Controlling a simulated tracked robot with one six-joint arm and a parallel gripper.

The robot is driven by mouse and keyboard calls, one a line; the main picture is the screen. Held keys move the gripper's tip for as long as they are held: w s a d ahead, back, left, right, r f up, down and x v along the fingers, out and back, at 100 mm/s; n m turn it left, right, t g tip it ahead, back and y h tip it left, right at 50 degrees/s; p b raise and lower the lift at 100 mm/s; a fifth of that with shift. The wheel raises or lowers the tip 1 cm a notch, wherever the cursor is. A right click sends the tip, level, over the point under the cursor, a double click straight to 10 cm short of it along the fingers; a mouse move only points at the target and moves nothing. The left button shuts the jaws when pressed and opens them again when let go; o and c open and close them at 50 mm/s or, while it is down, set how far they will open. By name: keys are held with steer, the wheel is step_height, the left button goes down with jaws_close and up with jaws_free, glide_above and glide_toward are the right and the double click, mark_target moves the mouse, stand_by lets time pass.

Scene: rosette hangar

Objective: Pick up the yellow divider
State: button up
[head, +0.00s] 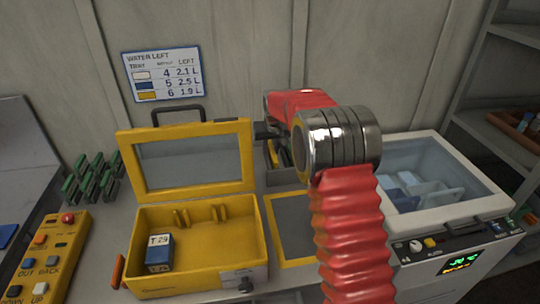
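I cannot single out the yellow divider with certainty. Something yellow, partly hidden, shows in a dark open tray (272,172) behind my arm. Small yellow upright pieces (182,218) stand inside the open yellow case (190,290), against its back wall. My red-sleeved arm rises at the right of centre and bends away toward the dark tray. Its metal joint hides the end of the arm, so my gripper's fingers and anything between them do not show.
A blue block labelled T 29 (159,254) sits in the case. A yellow-framed grey area (293,224) lies beside it. A white glass-topped box (445,205) stands right, a yellow button panel (50,255) left, with green racked pieces (92,178) behind it. Shelves (505,130) stand far right.

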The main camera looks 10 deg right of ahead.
jaws_close()
stand_by(0.3)
step_height(320, 180, up, 10)
steer(key=shift+r, duration=0.1)
stand_by(0.5)
steer(key=shift+s, duration=0.1)
stand_by(0.5)
